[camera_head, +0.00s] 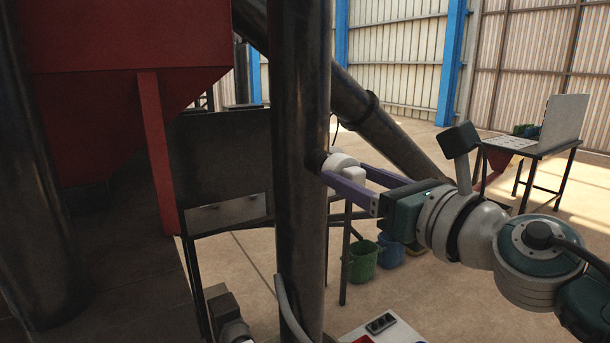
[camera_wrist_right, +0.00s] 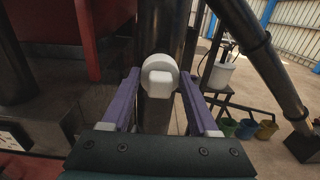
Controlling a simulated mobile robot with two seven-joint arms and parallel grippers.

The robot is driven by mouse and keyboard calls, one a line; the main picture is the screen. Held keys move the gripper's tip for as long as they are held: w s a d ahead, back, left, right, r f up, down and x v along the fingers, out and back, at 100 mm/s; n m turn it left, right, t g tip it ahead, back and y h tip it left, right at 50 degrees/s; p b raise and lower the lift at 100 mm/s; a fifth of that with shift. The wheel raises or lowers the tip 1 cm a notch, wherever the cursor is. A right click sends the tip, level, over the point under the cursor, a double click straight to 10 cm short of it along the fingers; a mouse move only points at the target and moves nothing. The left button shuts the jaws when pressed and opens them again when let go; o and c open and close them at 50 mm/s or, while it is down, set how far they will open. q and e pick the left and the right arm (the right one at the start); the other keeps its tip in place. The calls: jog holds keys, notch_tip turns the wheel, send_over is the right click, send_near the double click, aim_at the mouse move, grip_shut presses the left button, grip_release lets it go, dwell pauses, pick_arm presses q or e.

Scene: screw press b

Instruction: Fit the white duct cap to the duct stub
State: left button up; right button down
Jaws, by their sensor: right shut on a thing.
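The white duct cap (camera_head: 340,161) is round with a block-like grip on its face. It sits against the side of a dark vertical pipe (camera_head: 300,90). In the right wrist view the cap (camera_wrist_right: 161,68) lies in front of the pipe (camera_wrist_right: 160,25), between the fingertips. My right gripper (camera_head: 345,174) reaches in from the right, its purple fingers shut on the cap. The duct stub is almost wholly hidden behind the cap; a dark edge shows beside it in the head view. I cannot tell how closely cap and stub meet.
A slanted dark pipe (camera_head: 385,130) runs behind my right gripper. A red hopper (camera_head: 130,45) fills the upper left. Green (camera_head: 362,262) and blue (camera_head: 390,250) buckets stand on the floor. A table (camera_head: 530,148) stands at the far right. Open floor lies between.

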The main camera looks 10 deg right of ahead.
dwell(0.4)
jog(key=shift+b+x, duration=0.35)
jog(key=shift+x, duration=0.6)
jog(key=shift+w+a, duration=0.15)
jog(key=shift+w, duration=0.3)
jog(key=shift+c, duration=0.4)
grip_release()
